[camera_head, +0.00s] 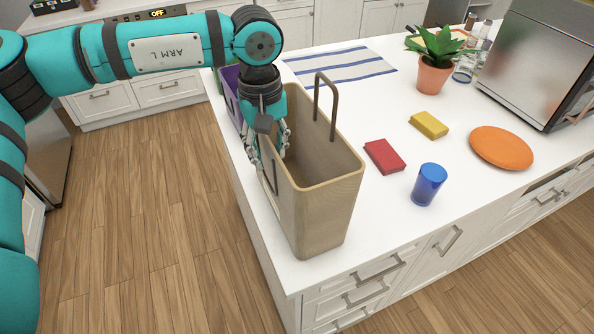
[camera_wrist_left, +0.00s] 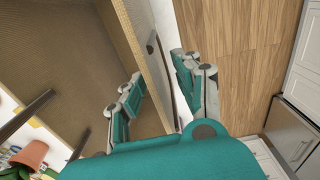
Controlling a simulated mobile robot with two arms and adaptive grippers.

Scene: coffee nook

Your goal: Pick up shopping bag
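The shopping bag (camera_head: 328,205) is tan and open-topped, standing upright at the left edge of the white counter. One dark handle (camera_head: 333,98) stands up from its far side; another thin handle strip shows by its left wall. My left gripper (camera_head: 268,152) reaches down over the bag's left rim. In the left wrist view, the bag's inside (camera_wrist_left: 75,55) fills the left, and my left gripper (camera_wrist_left: 158,70) has one finger inside the wall and one outside. The fingers are apart, with the wall between them. My right gripper is not in view.
A purple container (camera_head: 231,92) stands close behind the bag. A red sponge (camera_head: 385,156), blue cup (camera_head: 428,184), yellow sponge (camera_head: 429,124), orange plate (camera_head: 501,148) and potted plant (camera_head: 434,77) are to the right. A striped towel (camera_head: 350,65) lies behind. Wooden floor is left of the counter.

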